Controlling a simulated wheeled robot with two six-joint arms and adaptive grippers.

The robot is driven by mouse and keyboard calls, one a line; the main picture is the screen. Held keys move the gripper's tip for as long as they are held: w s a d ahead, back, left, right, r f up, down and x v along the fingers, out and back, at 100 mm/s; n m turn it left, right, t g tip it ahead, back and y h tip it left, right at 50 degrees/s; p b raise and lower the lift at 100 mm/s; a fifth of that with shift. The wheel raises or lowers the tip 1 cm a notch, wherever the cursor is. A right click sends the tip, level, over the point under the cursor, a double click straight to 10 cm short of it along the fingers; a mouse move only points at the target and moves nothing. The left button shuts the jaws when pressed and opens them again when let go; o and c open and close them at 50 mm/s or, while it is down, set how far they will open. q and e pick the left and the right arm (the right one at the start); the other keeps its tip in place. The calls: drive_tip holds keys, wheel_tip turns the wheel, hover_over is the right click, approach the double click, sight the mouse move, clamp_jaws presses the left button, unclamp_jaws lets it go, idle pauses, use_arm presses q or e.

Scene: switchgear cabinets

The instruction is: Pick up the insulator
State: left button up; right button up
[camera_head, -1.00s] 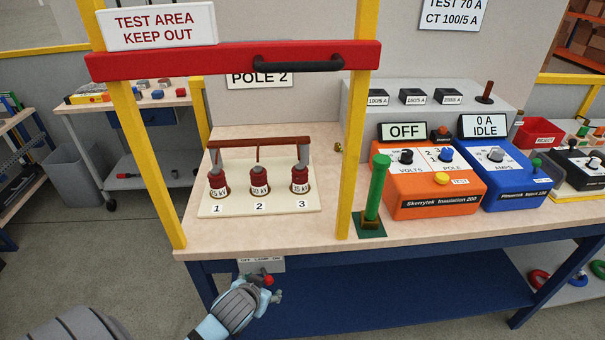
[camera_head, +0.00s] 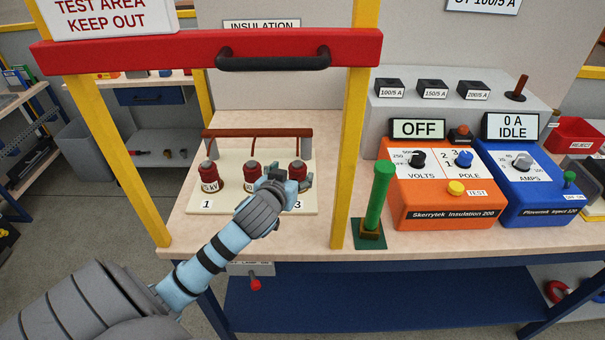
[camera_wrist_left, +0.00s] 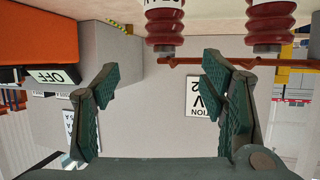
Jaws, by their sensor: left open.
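Three dark red ribbed insulators stand upright in a row on a cream plate (camera_head: 309,207). The one at number 1 (camera_head: 209,177) and the middle one (camera_head: 251,173) are in plain view. The one at number 3 (camera_head: 298,170) is partly hidden by my left gripper (camera_head: 284,181), which is in front of it in the head view. In the wrist view two insulators hang upside down at the top, one at the middle (camera_wrist_left: 164,25) and one to the right (camera_wrist_left: 270,25). My left gripper's jaws (camera_wrist_left: 160,72) are apart with nothing between them. Contact is not visible. My right gripper is out of view.
A red bar (camera_head: 210,50) with a black handle crosses between yellow posts (camera_head: 355,130) in front of the insulators. A brown rail (camera_head: 257,132) runs behind them. A green post (camera_head: 378,190) and orange tester (camera_head: 440,190) stand to the right.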

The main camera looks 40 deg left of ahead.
sight(296, 168)
use_arm(q)
drive_tip(key=x, duration=0.2)
drive_tip(key=shift+w+a+f, duration=0.15)
drive_tip(key=shift+w+a, duration=0.05)
drive_tip(key=shift+a, duration=0.15)
drive_tip(key=x, duration=0.3)
drive_tip(key=b+x, duration=0.1)
drive_tip(key=x, duration=0.3)
drive_tip(key=shift+s+f, duration=0.25)
drive_tip(key=shift+f, duration=0.1)
drive_tip(key=shift+s+r, duration=0.1)
drive_tip(key=shift+s, duration=0.05)
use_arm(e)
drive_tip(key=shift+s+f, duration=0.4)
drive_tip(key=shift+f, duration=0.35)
use_arm(q)
drive_tip(key=c, duration=1.3)
drive_tip(key=shift+c, duration=0.9)
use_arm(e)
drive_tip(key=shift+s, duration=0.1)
use_arm(q)
drive_tip(key=shift+r, duration=0.15)
